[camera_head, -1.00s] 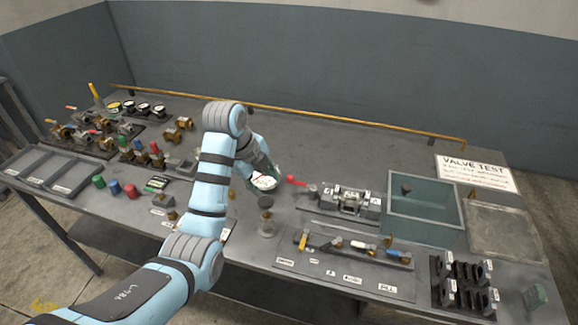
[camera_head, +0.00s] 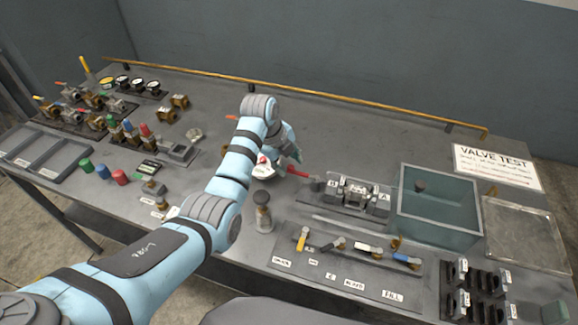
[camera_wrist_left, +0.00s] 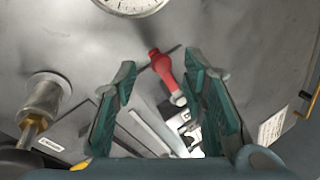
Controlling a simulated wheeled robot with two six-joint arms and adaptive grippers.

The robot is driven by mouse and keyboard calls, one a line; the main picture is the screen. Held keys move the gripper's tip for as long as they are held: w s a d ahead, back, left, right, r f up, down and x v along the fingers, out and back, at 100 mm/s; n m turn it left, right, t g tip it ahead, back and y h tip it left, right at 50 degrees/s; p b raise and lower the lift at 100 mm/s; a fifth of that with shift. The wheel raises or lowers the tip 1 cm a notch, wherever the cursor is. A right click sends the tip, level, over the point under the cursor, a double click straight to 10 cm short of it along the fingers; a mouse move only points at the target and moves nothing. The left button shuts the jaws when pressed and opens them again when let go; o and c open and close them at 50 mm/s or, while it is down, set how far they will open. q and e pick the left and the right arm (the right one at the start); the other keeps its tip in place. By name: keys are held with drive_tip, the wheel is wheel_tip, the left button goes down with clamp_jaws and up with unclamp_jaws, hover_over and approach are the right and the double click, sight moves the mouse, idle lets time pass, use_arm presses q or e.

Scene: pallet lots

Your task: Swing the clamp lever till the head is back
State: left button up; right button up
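The red clamp lever (camera_head: 300,172) sticks out to the left from the grey clamp fixture (camera_head: 352,192), which has blocks marked B and A. My left gripper (camera_head: 292,152) is just up and left of the lever's end, over the bench. In the left wrist view the red lever (camera_wrist_left: 163,72) shows between the two green fingers (camera_wrist_left: 165,95), which are spread apart and do not appear to touch it. Part of the clamp (camera_wrist_left: 185,120) shows beyond, mostly hidden by the fingers. My right gripper is not in view.
A teal-walled clear tank (camera_head: 438,215) stands right of the clamp. A rack with coloured valve handles (camera_head: 345,250) lies in front. A round gauge (camera_head: 264,170) lies beside the gripper. A rail (camera_head: 300,96) runs along the back edge.

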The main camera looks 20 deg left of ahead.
use_arm(q)
drive_tip(key=shift+x, duration=1.05)
drive_tip(key=shift+s+r, duration=0.1)
drive_tip(key=shift+r, duration=0.1)
clamp_jaws()
